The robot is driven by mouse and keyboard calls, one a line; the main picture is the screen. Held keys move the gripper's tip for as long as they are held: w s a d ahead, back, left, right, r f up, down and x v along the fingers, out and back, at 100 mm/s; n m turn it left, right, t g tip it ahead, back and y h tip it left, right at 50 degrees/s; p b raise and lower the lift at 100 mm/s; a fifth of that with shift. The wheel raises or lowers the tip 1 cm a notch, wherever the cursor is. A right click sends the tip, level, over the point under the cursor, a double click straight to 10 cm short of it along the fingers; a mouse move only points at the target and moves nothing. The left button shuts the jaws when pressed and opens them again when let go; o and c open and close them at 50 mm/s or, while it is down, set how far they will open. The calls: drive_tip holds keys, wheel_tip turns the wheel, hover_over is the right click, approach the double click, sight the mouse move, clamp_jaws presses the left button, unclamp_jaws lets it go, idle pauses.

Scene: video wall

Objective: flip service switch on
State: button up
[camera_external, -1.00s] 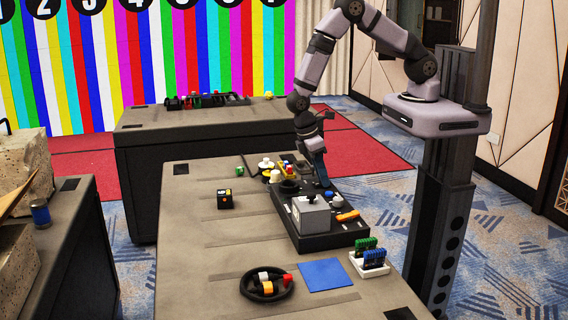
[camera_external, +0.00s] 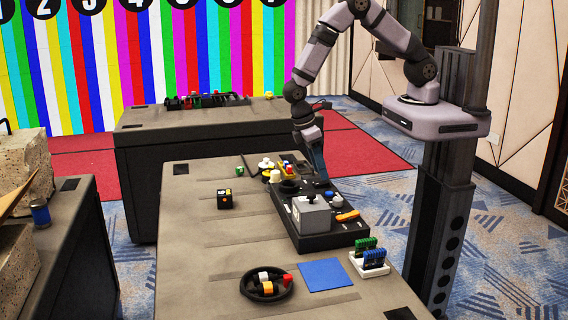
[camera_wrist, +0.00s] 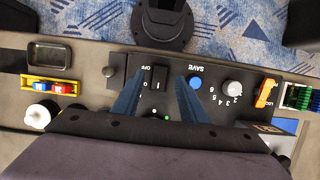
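The black control panel (camera_external: 318,241) lies along the right side of the table. In the wrist view, a black rocker switch (camera_wrist: 156,78) is set in the panel, with "OFF" printed by its top end and a light mark on its face. I cannot read a "service" label. My gripper (camera_wrist: 160,77) is open, its two blue fingers straddling the rocker, one on each side. I cannot tell whether either finger touches it. In the external view, my gripper (camera_external: 322,178) points down at the panel's far end and hides the rocker there.
On the panel, right of the fingers, are a blue button (camera_wrist: 195,82) under "SAVE", a numbered white knob (camera_wrist: 232,88) and an orange switch (camera_wrist: 266,93). A green light (camera_wrist: 166,118) shows between the fingers. A grey box (camera_external: 311,216) stands on the panel. The table's left side is mostly clear.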

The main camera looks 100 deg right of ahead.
sight(315, 184)
drive_tip(key=shift+b+v, duration=0.35)
drive_tip(key=shift+v, duration=1.7)
drive_tip(key=s, duration=0.2)
drive_tip(key=s+f, duration=0.1)
drive_tip(key=s, duration=0.1)
drive_tip(key=s+f, duration=0.1)
drive_tip(key=shift+s+f, duration=0.2)
drive_tip(key=shift+s, duration=0.2)
drive_tip(key=s+r+t, duration=0.2)
drive_tip(key=s+r, duration=0.6)
drive_tip(key=s, duration=0.1)
drive_tip(key=shift+t, duration=0.9)
drive_tip(key=shift+w+a+r, duration=0.15)
drive_tip(key=shift+w+r, duration=0.55)
drive_tip(key=shift+r, duration=0.2)
drive_tip(key=shift+w+a+r, duration=0.1)
drive_tip(key=shift+w+r, duration=0.65)
drive_tip(key=shift+r, duration=0.15)
